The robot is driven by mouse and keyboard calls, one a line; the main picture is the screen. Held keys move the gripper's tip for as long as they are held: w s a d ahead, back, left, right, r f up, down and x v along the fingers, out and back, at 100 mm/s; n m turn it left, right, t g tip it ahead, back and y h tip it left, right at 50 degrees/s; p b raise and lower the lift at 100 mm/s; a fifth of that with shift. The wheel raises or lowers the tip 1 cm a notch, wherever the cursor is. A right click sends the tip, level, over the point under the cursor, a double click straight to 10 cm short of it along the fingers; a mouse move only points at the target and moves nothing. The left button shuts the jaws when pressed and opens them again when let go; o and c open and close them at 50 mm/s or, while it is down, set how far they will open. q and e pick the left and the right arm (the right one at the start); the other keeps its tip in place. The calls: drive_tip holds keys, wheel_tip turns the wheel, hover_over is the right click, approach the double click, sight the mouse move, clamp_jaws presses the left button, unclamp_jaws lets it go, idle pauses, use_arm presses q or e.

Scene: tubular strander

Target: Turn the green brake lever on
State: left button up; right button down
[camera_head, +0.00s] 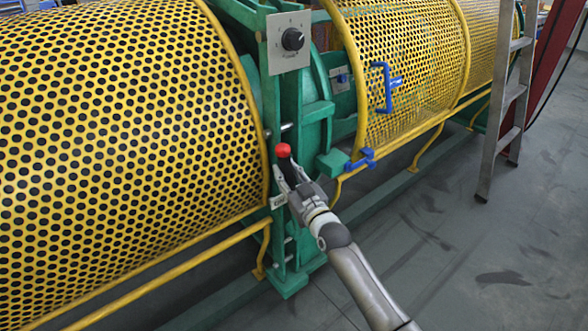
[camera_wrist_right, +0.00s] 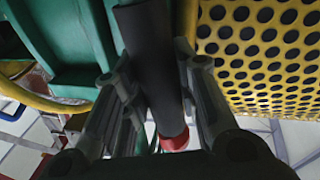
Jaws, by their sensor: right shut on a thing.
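The brake lever (camera_head: 288,170) is a dark shaft with a red knob (camera_head: 283,150), in front of the green machine frame. It stands up, leaning slightly left in the head view. My right gripper (camera_head: 291,183) comes in from the lower right and is shut on the shaft below the knob. In the right wrist view the dark lever (camera_wrist_right: 150,60) runs between both fingers, its red end (camera_wrist_right: 174,140) near the palm side. The lever's base is hidden behind the gripper. No green lever shows; the green is on the frame (camera_head: 273,100). My left gripper is not in view.
Yellow perforated guards (camera_head: 120,140) flank the frame on the left and right (camera_head: 400,60). A dial panel (camera_head: 289,42) sits above the lever. Blue handles (camera_head: 385,85) are on the right guard. A ladder (camera_head: 505,100) stands at right. The floor at lower right is open.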

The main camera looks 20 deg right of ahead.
use_arm(q)
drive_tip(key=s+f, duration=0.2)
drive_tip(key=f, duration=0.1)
drive_tip(key=shift+p, duration=0.35)
use_arm(e)
drive_tip(key=a+n, duration=0.1)
drive_tip(key=s+a+f+n, duration=0.1)
drive_tip(key=a, duration=0.1)
drive_tip(key=s+a, duration=0.1)
drive_tip(key=a, duration=0.1)
drive_tip(key=shift+a+f+n, duration=0.1)
drive_tip(key=shift+f+n, duration=0.25)
drive_tip(key=shift+n, duration=0.05)
drive_tip(key=shift+f, duration=0.1)
drive_tip(key=c, duration=1.1)
unclamp_jaws()
drive_tip(key=shift+a, duration=0.2)
drive_tip(key=shift+c, duration=0.2)
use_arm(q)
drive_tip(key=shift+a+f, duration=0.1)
use_arm(e)
drive_tip(key=shift+d, duration=0.1)
drive_tip(key=v, duration=1.2)
